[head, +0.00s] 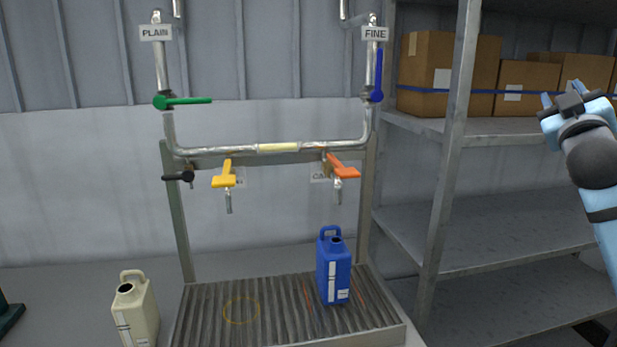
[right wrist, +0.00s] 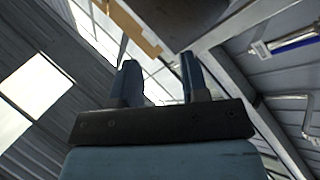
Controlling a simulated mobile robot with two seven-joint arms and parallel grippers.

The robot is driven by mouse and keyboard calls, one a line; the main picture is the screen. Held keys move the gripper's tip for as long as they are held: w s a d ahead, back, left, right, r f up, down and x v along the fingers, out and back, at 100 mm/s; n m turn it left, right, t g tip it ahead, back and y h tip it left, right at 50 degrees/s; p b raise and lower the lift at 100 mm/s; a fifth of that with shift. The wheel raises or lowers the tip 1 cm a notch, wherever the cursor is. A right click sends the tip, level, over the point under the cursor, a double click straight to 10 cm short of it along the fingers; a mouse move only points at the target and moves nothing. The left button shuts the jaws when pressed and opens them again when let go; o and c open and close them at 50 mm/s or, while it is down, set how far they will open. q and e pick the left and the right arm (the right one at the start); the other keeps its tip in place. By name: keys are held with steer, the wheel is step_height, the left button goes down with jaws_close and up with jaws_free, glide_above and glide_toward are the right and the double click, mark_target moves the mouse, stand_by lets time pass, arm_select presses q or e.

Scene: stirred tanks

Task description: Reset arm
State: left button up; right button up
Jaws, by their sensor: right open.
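My right gripper (head: 562,97) is raised at the right side of the head view, in front of the shelf rack. It is pointing up, with its fingers apart and nothing between them. In the right wrist view the two fingers (right wrist: 158,80) stand apart against the roof and a shelf corner. My left gripper is not in the head view.
A metal shelf rack (head: 446,180) with cardboard boxes (head: 446,75) stands beside my right arm. A pipe frame carries a green-handled valve (head: 182,102), a blue-handled valve (head: 377,76), a yellow tap (head: 225,177) and an orange tap (head: 342,167). A blue jug (head: 334,268) stands on the slatted tray (head: 265,318); a cream jug (head: 135,308) stands left.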

step_height(320, 180, down, 16)
steer(key=w+a+n+g+y, duration=0.1)
steer(key=w+n+g+y, duration=0.1)
steer(key=n+y, duration=0.1)
steer(key=s+a+f+n+g+y, duration=0.15)
steer(key=s+f, duration=0.25)
steer(key=f, duration=0.8)
steer(key=s+a+f+g+y, duration=0.2)
steer(key=s+f, duration=0.1)
steer(key=f, duration=0.8)
steer(key=s+a+f+g+y, duration=0.15)
steer(key=s+f, duration=0.25)
steer(key=f, duration=0.8)
steer(key=s+a+f+g+y, duration=0.1)
steer(key=s+a+f+g, duration=0.2)
steer(key=s+f, duration=0.8)
steer(key=s+a+f+g+y, duration=0.1)
steer(key=s+a+f+g, duration=0.15)
steer(key=s+f, duration=0.8)
steer(key=s+a+r+m, duration=0.25)
steer(key=a+m, duration=0.25)
steer(key=a, duration=0.7)
step_height(320, 180, up, 7)
steer(key=p, duration=0.6)
steer(key=shift+w+a+t, duration=0.15)
steer(key=shift+a+t, duration=0.25)
steer(key=shift+t, duration=0.05)
